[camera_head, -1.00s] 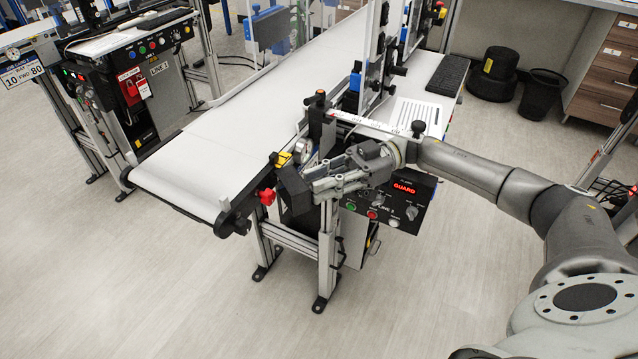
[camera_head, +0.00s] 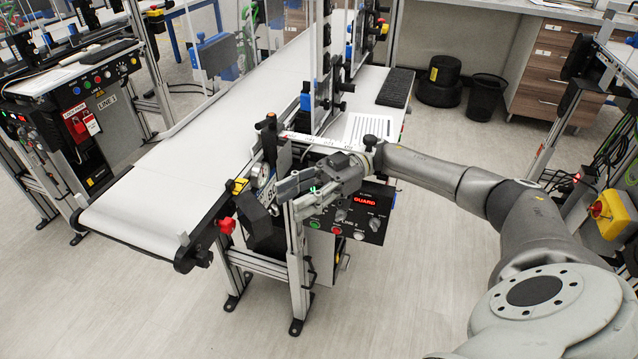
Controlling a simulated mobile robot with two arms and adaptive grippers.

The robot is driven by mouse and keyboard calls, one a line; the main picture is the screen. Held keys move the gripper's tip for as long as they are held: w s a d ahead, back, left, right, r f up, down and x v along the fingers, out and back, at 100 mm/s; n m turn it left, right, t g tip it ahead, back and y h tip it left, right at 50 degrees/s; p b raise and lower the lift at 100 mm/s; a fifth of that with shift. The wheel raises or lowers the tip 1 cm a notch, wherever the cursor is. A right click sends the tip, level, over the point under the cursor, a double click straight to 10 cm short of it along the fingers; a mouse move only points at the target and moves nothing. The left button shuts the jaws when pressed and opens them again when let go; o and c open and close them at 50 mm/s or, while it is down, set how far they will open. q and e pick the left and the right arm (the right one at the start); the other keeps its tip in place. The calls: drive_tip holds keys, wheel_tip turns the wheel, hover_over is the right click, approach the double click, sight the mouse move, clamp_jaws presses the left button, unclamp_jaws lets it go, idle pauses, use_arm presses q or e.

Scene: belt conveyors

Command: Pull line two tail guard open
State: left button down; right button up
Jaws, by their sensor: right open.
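The line two conveyor (camera_head: 215,140) runs from the lower left to the upper middle, with its tail end at lower left. A dark angled plate (camera_head: 256,220), which may be the tail guard, hangs at the conveyor's near side beside a red knob (camera_head: 227,226). I cannot tell whether it is open. The line two control box (camera_head: 362,215) shows a lit red GUARD sign. My right gripper (camera_head: 283,190) is open, just right of the dark plate and in front of a round gauge (camera_head: 262,175). I cannot tell whether it touches anything. My left gripper is out of view.
The line one stand (camera_head: 85,110) is at the left. A printed sheet (camera_head: 368,130) and a black keyboard-like pad (camera_head: 396,87) lie on the side table. A black bin (camera_head: 486,97) stands behind. The floor in front of the tail end is clear.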

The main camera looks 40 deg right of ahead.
drive_tip(key=d, duration=0.8)
drive_tip(key=shift+w+d, duration=0.15)
idle(0.4)
